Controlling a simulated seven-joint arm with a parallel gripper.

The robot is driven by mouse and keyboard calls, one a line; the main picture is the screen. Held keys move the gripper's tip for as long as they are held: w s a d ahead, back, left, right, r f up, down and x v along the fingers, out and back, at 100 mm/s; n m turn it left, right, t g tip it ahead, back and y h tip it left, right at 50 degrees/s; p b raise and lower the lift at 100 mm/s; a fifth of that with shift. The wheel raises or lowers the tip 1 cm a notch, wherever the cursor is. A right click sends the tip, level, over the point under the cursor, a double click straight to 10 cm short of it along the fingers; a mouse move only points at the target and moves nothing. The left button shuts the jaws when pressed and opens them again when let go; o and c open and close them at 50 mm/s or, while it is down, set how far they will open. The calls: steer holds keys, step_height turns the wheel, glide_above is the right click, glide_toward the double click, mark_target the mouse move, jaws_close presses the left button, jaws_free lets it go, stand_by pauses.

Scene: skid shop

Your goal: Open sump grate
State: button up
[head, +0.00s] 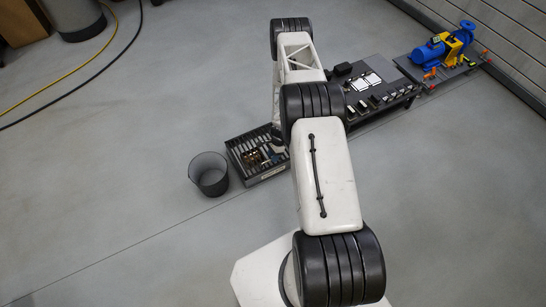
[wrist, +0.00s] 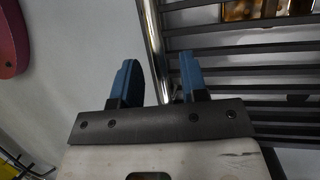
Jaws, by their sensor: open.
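The sump grate (wrist: 240,72) shows in the wrist view as dark parallel slats at the right, with amber and brown pieces visible between the upper ones. A shiny metal bar (wrist: 153,40) runs along its left edge. My gripper (wrist: 157,78) is open, its two blue fingers apart, and the bar's lower end lies between them in the picture; I cannot tell whether they touch. In the head view the grate is part of a low dark slatted box (head: 238,158) on the floor, left of my arm. My arm partly covers the box's right side there.
A dark round bin (head: 208,174) stands just left of the box. A dark bench (head: 378,72) with small parts and a skid with a blue pump (head: 432,52) are behind to the right. Yellow and black hoses (head: 75,85) lie at the left. The left floor is mostly clear.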

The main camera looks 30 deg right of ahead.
steer(key=shift+f, duration=0.1)
jaws_close()
stand_by(0.3)
